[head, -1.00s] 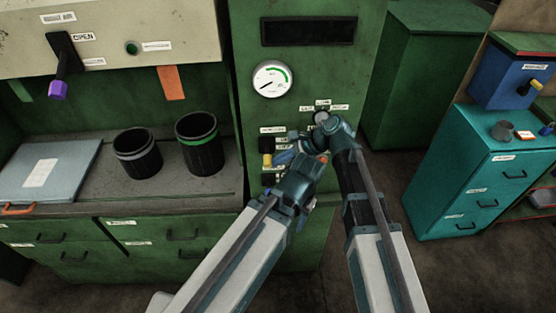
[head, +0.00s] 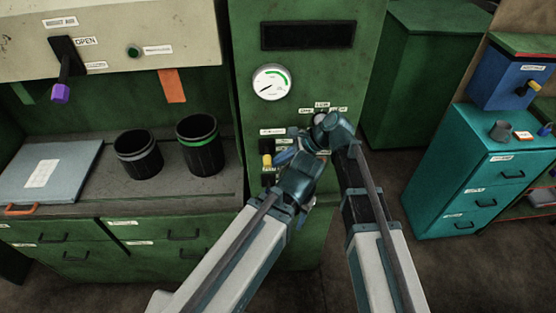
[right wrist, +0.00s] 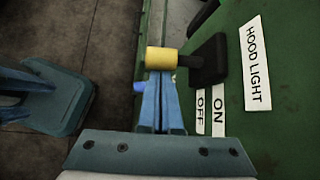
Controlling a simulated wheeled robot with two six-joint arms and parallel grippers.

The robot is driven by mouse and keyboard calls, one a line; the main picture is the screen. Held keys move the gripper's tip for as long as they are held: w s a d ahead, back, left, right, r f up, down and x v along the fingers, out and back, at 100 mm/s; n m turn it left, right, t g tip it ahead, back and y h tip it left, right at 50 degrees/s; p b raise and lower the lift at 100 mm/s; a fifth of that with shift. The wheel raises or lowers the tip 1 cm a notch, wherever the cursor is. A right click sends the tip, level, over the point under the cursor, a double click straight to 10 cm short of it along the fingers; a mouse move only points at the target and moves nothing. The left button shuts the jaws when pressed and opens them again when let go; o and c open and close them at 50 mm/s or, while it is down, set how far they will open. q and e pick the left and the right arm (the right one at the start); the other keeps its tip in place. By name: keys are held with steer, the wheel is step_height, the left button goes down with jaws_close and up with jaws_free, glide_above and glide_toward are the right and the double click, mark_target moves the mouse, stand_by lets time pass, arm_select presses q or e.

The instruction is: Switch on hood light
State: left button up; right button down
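The hood light switch is a black lever (right wrist: 208,62) with a yellow knob (right wrist: 161,58). In the right wrist view it points left, toward the OFF-label (right wrist: 201,110) side. The ON label (right wrist: 218,109) and the HOOD LIGHT label (right wrist: 256,64) are beside it. In the head view the yellow knob (head: 267,160) is on the green panel's left side. My right gripper (right wrist: 162,78) has its blue fingers together, right at the knob; I cannot tell whether they touch it. In the head view, the right gripper (head: 284,158) is just right of the knob.
A round gauge (head: 271,83) is above the switches on the panel. My two arms cross close together before it and hide some controls. Two black bins (head: 138,160) stand on the bench at left. A teal cabinet (head: 480,180) stands at right.

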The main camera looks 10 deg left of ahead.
mark_target(270, 156)
steer(key=shift+r+m+g+p, duration=0.3)
steer(key=shift+r+g+p, duration=0.3)
steer(key=shift+r+p, duration=0.4)
steer(key=shift+p, duration=0.05)
stand_by(0.4)
steer(key=shift+w+a+r+p, duration=0.15)
steer(key=shift+w+r+p, duration=0.05)
steer(key=shift+r+p, duration=0.55)
steer(key=shift+r, duration=0.1)
steer(key=p+v, duration=0.9)
steer(key=v, duration=0.4)
steer(key=shift+d+h+p, duration=0.25)
steer(key=shift+h+p, duration=0.05)
steer(key=shift+p, duration=0.05)
